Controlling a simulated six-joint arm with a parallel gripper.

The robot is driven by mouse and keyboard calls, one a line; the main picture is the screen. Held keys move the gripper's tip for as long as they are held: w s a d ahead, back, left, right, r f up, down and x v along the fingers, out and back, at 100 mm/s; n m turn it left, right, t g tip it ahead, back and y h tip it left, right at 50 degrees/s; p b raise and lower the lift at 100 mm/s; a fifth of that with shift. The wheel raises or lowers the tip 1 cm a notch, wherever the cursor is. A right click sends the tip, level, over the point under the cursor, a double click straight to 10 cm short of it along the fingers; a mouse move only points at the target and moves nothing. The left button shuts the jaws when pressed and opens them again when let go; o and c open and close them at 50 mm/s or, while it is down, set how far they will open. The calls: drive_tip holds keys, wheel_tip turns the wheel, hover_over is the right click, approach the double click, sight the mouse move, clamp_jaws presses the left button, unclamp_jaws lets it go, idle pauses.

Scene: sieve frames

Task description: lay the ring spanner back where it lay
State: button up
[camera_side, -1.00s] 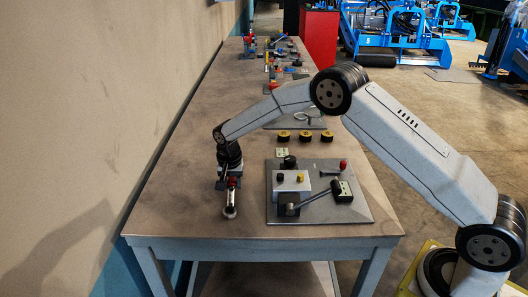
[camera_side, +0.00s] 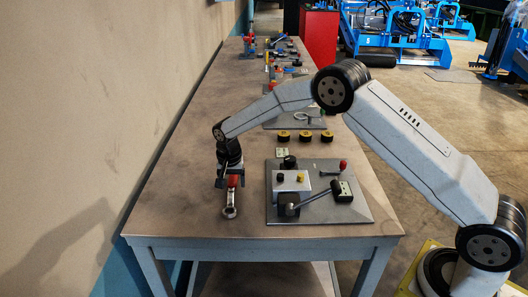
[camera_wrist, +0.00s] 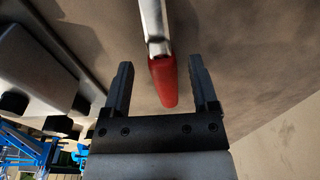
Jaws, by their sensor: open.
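The ring spanner (camera_side: 230,205), with a red handle and a metal shaft ending in a ring, lies on the bare table top left of the grey plate. Its ring end points toward the table's front edge. My gripper (camera_side: 229,184) is just above the handle end, pointing down. In the wrist view my gripper (camera_wrist: 162,75) is open, with one finger on each side of the red handle (camera_wrist: 164,82) and a visible gap on both sides. The ring end is out of the wrist view.
A grey plate (camera_side: 345,208) with a white block (camera_side: 291,183), a lever and a red knob stands to the right. Several black-and-yellow round parts (camera_side: 306,136) sit behind it. More fixtures stand farther back. A wall rises along the table's left side.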

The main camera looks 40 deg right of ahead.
sight(232, 188)
wheel_tip(232, 188, up, 11)
drive_tip(key=shift+s+a+r, duration=0.15)
drive_tip(key=shift+s+a, duration=0.2)
drive_tip(key=shift+a, duration=0.05)
drive_tip(key=shift+s, duration=0.1)
idle(0.6)
drive_tip(key=s+d+f+n+t, duration=0.1)
drive_tip(key=s+n, duration=0.3)
drive_tip(key=s, duration=1)
drive_tip(key=s+d+f+n+t, duration=0.1)
drive_tip(key=s+d+n, duration=0.2)
drive_tip(key=s, duration=1.2)
drive_tip(key=shift+f+n+y, duration=0.4)
drive_tip(key=shift+n, duration=0.7)
drive_tip(key=shift+w, duration=0.1)
